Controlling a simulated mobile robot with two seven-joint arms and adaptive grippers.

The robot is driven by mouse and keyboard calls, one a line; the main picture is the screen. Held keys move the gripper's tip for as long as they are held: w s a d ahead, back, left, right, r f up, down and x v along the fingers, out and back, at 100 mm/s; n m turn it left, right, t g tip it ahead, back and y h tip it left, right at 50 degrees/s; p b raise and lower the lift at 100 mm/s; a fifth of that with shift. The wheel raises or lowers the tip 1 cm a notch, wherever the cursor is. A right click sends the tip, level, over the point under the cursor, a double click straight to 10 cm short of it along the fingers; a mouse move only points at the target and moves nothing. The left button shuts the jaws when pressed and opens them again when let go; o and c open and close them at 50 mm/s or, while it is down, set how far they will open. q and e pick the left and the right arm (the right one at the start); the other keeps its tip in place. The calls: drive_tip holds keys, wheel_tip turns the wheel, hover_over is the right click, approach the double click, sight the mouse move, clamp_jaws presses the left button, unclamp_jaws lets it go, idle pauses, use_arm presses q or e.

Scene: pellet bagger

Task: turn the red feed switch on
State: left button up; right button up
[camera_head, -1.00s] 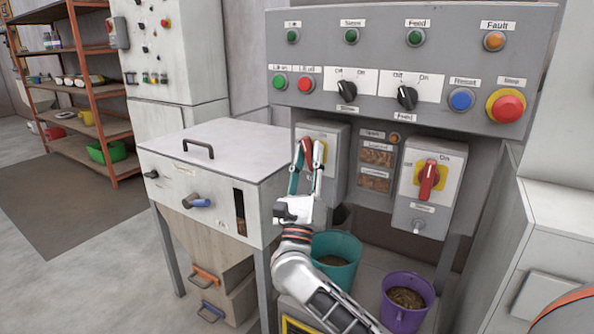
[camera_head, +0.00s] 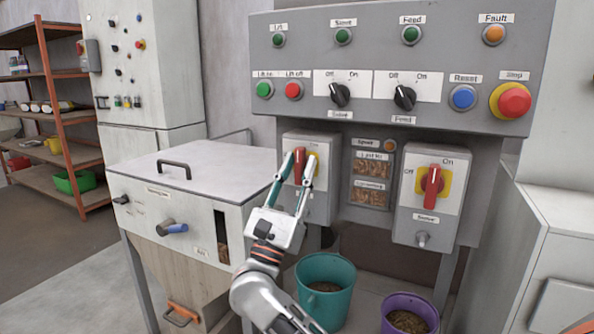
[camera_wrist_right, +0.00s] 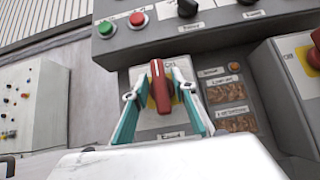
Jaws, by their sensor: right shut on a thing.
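A red switch handle (camera_head: 299,164) sits on a yellow plate on the left grey switch box (camera_head: 319,210). It also shows in the right wrist view (camera_wrist_right: 160,85), standing nearly upright below an "On" label. My right gripper (camera_head: 302,160) is shut on this handle, with one teal-and-white finger on each side. The fingers partly hide the plate. The name label under the handle is too blurred to read. A second red switch handle (camera_head: 432,188) stands upright on the right switch box (camera_head: 417,230), untouched. My left gripper is out of view.
A grey panel (camera_head: 375,118) with lamps, black knobs and a red stop button (camera_head: 514,101) overhangs the switch boxes. A lidded hopper (camera_head: 190,168) stands at left. A teal bucket (camera_head: 325,300) and a purple bucket (camera_head: 408,318) stand below.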

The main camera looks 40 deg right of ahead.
drive_tip(key=o, duration=0.8)
drive_tip(key=shift+d, duration=0.1)
drive_tip(key=shift+c, duration=0.2)
drive_tip(key=shift+f, duration=0.1)
drive_tip(key=v, duration=1.2)
